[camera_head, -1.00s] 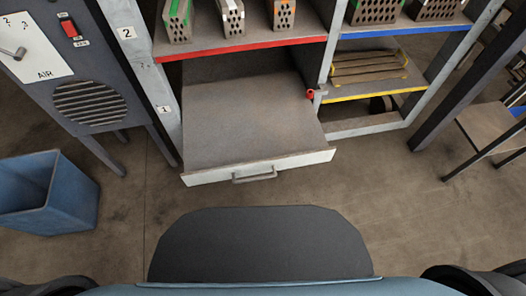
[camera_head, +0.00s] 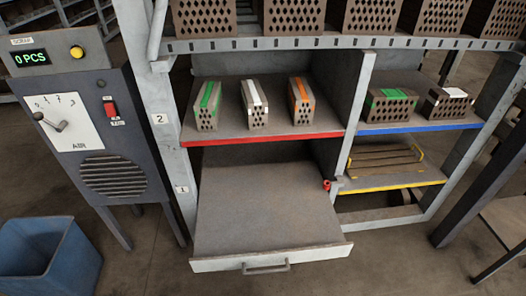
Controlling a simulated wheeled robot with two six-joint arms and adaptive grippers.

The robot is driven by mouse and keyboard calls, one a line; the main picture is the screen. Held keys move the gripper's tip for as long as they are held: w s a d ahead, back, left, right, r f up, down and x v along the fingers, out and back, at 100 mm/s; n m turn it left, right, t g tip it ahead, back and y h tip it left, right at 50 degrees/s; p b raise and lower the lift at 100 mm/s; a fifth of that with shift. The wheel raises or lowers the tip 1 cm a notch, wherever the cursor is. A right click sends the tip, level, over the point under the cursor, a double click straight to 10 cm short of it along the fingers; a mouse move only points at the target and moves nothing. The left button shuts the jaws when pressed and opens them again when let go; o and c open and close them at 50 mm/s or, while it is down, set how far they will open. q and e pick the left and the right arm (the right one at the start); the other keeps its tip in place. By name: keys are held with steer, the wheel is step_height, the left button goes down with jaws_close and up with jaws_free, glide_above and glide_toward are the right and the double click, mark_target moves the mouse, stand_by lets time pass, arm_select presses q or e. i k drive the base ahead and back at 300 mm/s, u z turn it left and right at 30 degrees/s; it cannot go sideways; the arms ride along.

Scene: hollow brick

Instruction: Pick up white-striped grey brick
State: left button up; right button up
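The white-striped grey brick (camera_head: 255,104) stands on the red-edged shelf (camera_head: 262,140), in the middle of a row of three. It has holes in its front face and a white stripe along its top. A green-striped grey brick (camera_head: 208,105) stands to its left and an orange-striped one (camera_head: 301,101) to its right, with gaps between them. Another white-striped brick (camera_head: 447,103), browner and wider, sits on the blue-edged shelf at the right. Neither of my grippers is in view.
An empty pulled-out drawer (camera_head: 265,210) juts out below the red-edged shelf. More bricks (camera_head: 293,17) stand on the shelf above. A grey control cabinet (camera_head: 90,130) and a blue bin (camera_head: 50,255) are at the left. A green-striped brown brick (camera_head: 388,104) is on the blue-edged shelf (camera_head: 420,126).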

mark_target(254, 103)
steer(key=z, duration=0.5)
steer(key=k, duration=0.6)
steer(key=z, duration=1)
steer(key=i, duration=0.8)
steer(key=u, duration=0.6)
steer(key=i, duration=0.65)
steer(key=u, duration=0.6)
